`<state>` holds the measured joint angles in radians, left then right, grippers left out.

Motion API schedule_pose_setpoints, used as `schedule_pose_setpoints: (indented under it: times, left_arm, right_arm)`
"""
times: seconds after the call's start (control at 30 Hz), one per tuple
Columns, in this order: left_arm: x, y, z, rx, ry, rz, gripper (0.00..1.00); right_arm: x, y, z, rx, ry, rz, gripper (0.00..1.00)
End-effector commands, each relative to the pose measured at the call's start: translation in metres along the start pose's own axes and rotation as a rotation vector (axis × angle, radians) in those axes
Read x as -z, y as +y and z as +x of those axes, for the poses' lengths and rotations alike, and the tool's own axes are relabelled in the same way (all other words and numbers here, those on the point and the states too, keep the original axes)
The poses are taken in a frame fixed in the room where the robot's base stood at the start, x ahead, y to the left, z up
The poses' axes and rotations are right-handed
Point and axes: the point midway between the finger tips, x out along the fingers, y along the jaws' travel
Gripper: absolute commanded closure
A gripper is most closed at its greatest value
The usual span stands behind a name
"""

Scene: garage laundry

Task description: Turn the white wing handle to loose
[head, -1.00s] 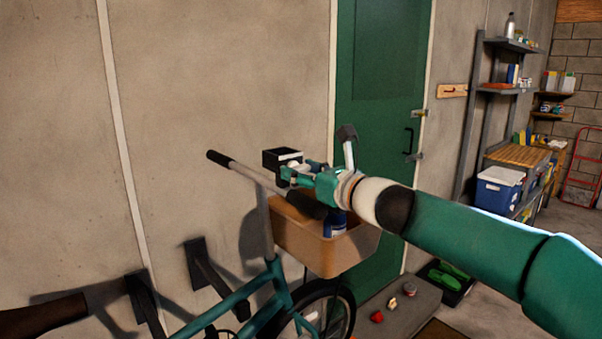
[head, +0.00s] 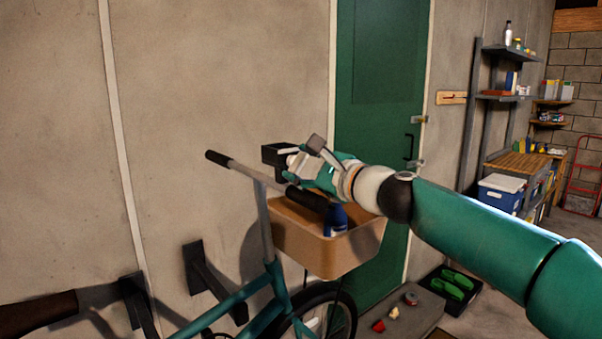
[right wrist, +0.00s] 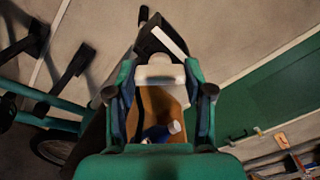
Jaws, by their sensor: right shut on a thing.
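The white wing handle (right wrist: 160,72) lies between the two fingers in the right wrist view, next to a black box-shaped part (right wrist: 157,42) on the bicycle's handlebar. In the head view only a small pale bit of the handle (head: 291,150) shows beside the black box (head: 275,155). My right gripper (head: 299,167) comes in from the right and is shut on the handle; it also shows in the right wrist view (right wrist: 160,78). The gripper hides most of the handle in the head view. My left gripper is not in view.
The teal bicycle (head: 235,302) stands by the wall. Its tan basket (head: 310,250), holding a blue bottle (head: 336,220), is just below my right gripper. A green door (head: 378,100) is behind. Wall hooks (head: 205,275) are at lower left; shelves (head: 510,97) stand farther right.

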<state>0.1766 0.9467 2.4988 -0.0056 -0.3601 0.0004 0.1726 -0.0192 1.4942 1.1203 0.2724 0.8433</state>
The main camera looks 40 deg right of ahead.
Motion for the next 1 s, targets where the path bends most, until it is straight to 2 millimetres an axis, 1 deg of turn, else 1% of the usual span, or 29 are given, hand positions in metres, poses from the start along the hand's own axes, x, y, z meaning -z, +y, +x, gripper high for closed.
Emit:
schedule_pose_setpoints:
  times: [0.03,0.6,0.8,1.0]
  left_arm:
    - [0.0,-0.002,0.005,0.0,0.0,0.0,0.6]
    - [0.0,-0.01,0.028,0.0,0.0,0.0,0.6]
    - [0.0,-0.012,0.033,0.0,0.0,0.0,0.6]
    - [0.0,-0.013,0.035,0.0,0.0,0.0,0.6]
  right_arm:
    - [0.002,0.004,0.001,-0.005,-0.001,-0.045,0.83]
    - [0.002,0.007,0.002,-0.011,-0.004,-0.559,0.83]
    - [0.003,0.007,0.002,-0.013,-0.004,-0.678,0.83]
    - [0.003,0.008,0.002,-0.016,-0.005,-0.743,0.83]
